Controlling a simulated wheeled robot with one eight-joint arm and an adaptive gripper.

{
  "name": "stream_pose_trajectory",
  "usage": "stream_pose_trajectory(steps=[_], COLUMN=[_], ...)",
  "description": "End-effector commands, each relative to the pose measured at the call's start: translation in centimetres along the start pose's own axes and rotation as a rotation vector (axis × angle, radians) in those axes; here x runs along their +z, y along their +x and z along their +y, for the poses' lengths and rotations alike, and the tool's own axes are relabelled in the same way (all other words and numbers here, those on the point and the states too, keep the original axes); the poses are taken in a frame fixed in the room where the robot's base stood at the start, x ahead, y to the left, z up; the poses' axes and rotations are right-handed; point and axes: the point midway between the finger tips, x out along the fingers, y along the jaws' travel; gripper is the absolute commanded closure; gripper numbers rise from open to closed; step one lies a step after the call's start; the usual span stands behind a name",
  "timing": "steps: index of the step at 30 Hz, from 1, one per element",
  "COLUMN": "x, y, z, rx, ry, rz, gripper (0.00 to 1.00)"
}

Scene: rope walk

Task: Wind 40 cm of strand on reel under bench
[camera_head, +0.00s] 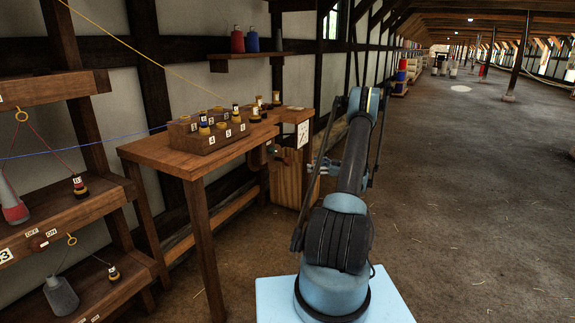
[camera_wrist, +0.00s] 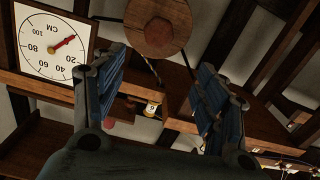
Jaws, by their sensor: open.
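The wooden bench (camera_head: 165,150) stands along the wall. In the wrist view a round wooden disc with a hub (camera_wrist: 158,25), which looks like the reel's end, is beyond my fingertips at the top. A white CM dial (camera_wrist: 50,42) with a red needle is left of it; the needle points up and right, and I cannot read its value. The dial also shows at the bench's end in the head view (camera_head: 303,135). My gripper (camera_wrist: 160,62) is open and empty, its fingers apart below the disc. In the head view my arm partly hides my gripper (camera_head: 320,166).
A numbered wooden rack of bobbins (camera_head: 208,138) stands on the bench. A wooden box (camera_head: 288,185) stands below the bench's end. The floor (camera_head: 480,180) at right is clear.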

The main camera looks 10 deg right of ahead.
Motion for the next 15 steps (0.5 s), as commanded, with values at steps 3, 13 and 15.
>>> stream_pose_trajectory(steps=[3, 13, 15], x=[1.2, 1.6, 1.6], y=[-0.5, 1.6, 2.8], z=[0.3, 0.4, 0.4], rx=[0.011, 0.013, 0.013], ry=[-0.022, -0.035, -0.035], rz=[0.024, 0.036, 0.036], gripper=[0.34, 0.34, 0.34])
